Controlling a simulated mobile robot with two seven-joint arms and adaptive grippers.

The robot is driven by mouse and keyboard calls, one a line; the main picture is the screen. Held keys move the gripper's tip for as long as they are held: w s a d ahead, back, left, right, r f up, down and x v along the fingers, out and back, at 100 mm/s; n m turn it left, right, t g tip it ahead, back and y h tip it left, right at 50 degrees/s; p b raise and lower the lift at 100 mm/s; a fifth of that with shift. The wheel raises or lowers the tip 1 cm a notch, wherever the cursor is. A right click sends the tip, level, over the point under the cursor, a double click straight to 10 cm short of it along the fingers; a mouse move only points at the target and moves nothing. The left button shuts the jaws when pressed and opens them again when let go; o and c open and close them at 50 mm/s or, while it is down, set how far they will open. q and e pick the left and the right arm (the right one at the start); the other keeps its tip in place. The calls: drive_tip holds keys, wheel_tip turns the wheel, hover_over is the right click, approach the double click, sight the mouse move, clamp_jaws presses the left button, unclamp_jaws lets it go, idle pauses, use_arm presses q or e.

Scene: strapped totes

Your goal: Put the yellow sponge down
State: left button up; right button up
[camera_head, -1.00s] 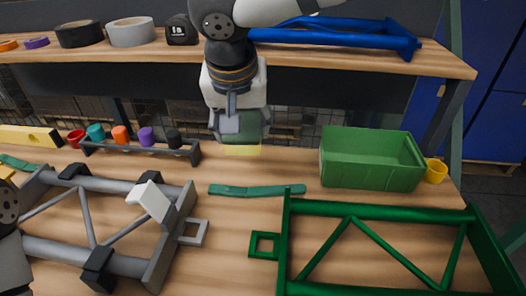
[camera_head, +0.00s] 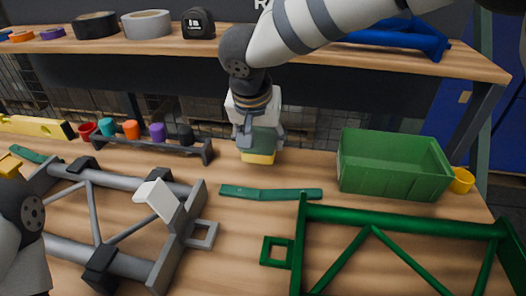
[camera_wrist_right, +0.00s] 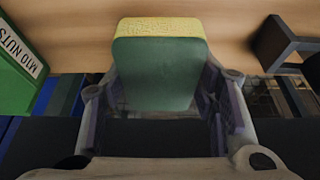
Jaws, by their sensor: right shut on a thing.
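The yellow sponge (camera_head: 258,157) has a yellow layer and a dark green layer. My right gripper (camera_head: 258,143) is shut on it, with the yellow layer facing down at the back of the workbench. I cannot tell whether the sponge touches the wood. In the right wrist view the sponge (camera_wrist_right: 158,65) sits between the two fingers (camera_wrist_right: 158,110), green face towards the camera and yellow edge (camera_wrist_right: 160,27) against the wood. My left arm shows only partly at the left edge; its gripper is out of view.
A green bin (camera_head: 392,170) stands right of the sponge, with a yellow cup (camera_head: 462,181) beside it. A rack with several coloured cups (camera_head: 145,147) is at left. A green strap (camera_head: 270,193) lies in front. Grey (camera_head: 95,215) and green (camera_head: 400,217) frames fill the foreground.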

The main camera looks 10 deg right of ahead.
drive_tip(key=f, duration=0.3)
drive_tip(key=shift+w+d+f, duration=0.1)
drive_tip(key=shift+d+f, duration=0.05)
drive_tip(key=shift+d, duration=0.25)
drive_tip(key=shift+f, duration=0.25)
drive_tip(key=shift+f, duration=0.4)
drive_tip(key=o, duration=0.7)
drive_tip(key=shift+f, duration=0.1)
drive_tip(key=o, duration=0.3)
drive_tip(key=shift+f, duration=0.15)
drive_tip(key=shift+a, duration=0.1)
